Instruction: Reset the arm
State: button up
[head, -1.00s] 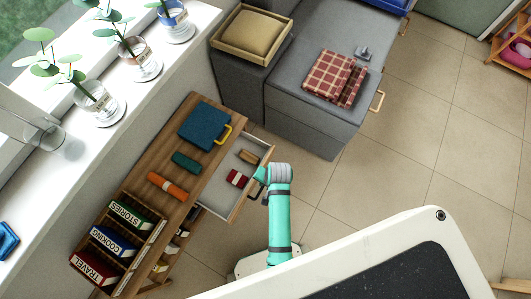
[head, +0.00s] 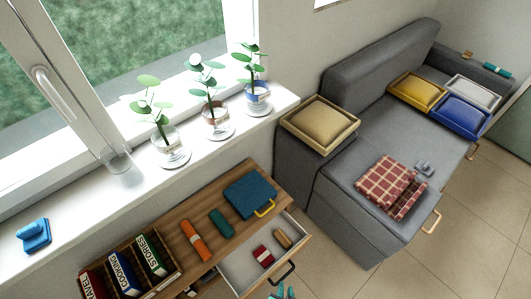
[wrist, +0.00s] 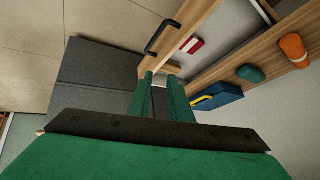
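My gripper (wrist: 161,78) shows in the wrist view with two green fingers apart and nothing between them. In the head view only a small teal piece of my arm shows at the bottom edge, below the drawer. The drawer (head: 236,270) of the wooden shelf unit is pulled open. Its black handle (head: 283,273) shows free in the head view and also in the wrist view (wrist: 163,37), just beyond my fingers. A red-and-white item (head: 263,256) and a tan block (head: 283,239) lie in the drawer.
The shelf top (head: 178,224) holds a blue case (head: 250,194), a green roll (head: 220,222), an orange roll (head: 194,241) and a book rack. A grey sofa (head: 340,205) stands to the right. Potted plants line the white sill (head: 75,211). Floor (head: 425,262) is clear at lower right.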

jog(key=s+a+r+n+t, duration=0.2)
jog(key=r, duration=0.6)
jog(key=s+a+r+n+t, duration=0.1)
jog(key=s+a+r+t, duration=0.1)
jog(key=r, duration=0.7)
jog(key=s+a+r+n+t+y, duration=0.1)
jog(key=s+a+r+n+t, duration=0.1)
jog(key=r, duration=0.7)
jog(key=shift+s+a+n+t, duration=0.3)
jog(key=shift+s+a+t, duration=0.3)
jog(key=shift+t, duration=0.4)
